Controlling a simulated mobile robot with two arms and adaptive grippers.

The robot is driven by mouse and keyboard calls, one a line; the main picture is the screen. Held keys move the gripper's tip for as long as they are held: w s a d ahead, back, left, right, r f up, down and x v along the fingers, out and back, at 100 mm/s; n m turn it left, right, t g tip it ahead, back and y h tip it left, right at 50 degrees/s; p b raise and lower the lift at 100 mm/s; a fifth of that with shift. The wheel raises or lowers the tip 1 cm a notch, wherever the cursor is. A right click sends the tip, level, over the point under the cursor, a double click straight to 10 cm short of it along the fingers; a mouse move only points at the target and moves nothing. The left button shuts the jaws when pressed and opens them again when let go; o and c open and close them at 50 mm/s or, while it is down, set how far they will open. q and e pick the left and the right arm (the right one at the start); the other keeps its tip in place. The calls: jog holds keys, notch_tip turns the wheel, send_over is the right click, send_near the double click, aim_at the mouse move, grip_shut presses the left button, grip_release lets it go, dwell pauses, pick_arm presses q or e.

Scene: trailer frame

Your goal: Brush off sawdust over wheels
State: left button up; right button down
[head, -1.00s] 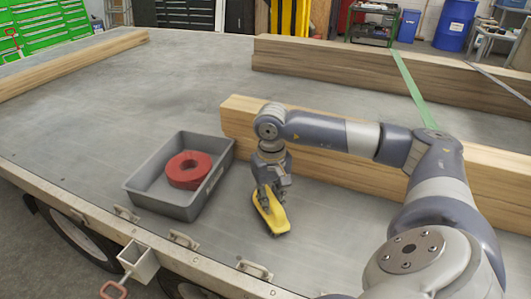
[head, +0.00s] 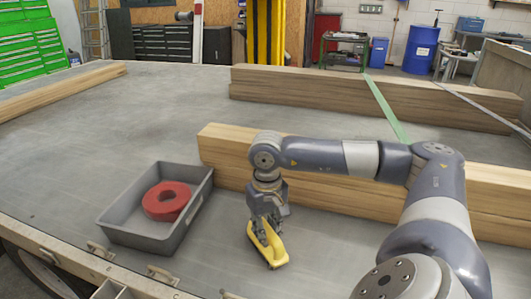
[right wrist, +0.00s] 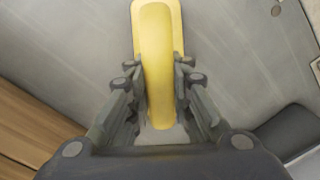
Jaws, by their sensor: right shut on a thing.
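My right gripper (head: 266,217) is shut on a yellow brush (head: 268,250) and points down over the trailer bed (head: 130,130). The brush also shows between the fingers of the gripper (right wrist: 158,85) in the right wrist view; its bristles are hidden. I cannot tell whether the brush touches the bed. A dark wheel (head: 38,275) shows partly below the trailer's side edge at the lower left. No sawdust can be made out on it. My left gripper is not in view.
A grey tray (head: 108,220) holding a red ring-shaped roll (head: 167,201) stands left of the brush. Wooden beams (head: 225,143) lie behind my right gripper, others farther back and left. Metal latches (head: 162,275) line the trailer's edge. The bed's middle is clear.

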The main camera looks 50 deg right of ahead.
aim_at(251, 236)
jog(key=shift+f, duration=0.1)
jog(key=shift+w+a, duration=0.1)
jog(key=shift+a, duration=0.05)
jog(key=shift+w+a+p, duration=0.2)
jog(key=shift+w, duration=0.35)
jog(key=shift+w+a+p, duration=0.2)
jog(key=shift+w, duration=0.3)
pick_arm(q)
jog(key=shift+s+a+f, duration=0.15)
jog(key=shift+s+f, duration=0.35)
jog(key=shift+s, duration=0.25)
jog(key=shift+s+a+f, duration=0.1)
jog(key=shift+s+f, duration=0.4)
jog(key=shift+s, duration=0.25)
pick_arm(e)
jog(key=shift+w+a, duration=0.3)
jog(key=shift+w, duration=0.4)
jog(key=shift+w+a+p, duration=0.25)
jog(key=shift+w+p, duration=0.05)
jog(key=shift+w, duration=0.35)
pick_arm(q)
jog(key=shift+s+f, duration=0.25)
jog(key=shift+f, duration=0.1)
pick_arm(e)
jog(key=shift+w+a, duration=0.2)
jog(key=shift+w, duration=0.35)
jog(key=shift+w+a, duration=0.2)
jog(key=shift+w, duration=0.35)
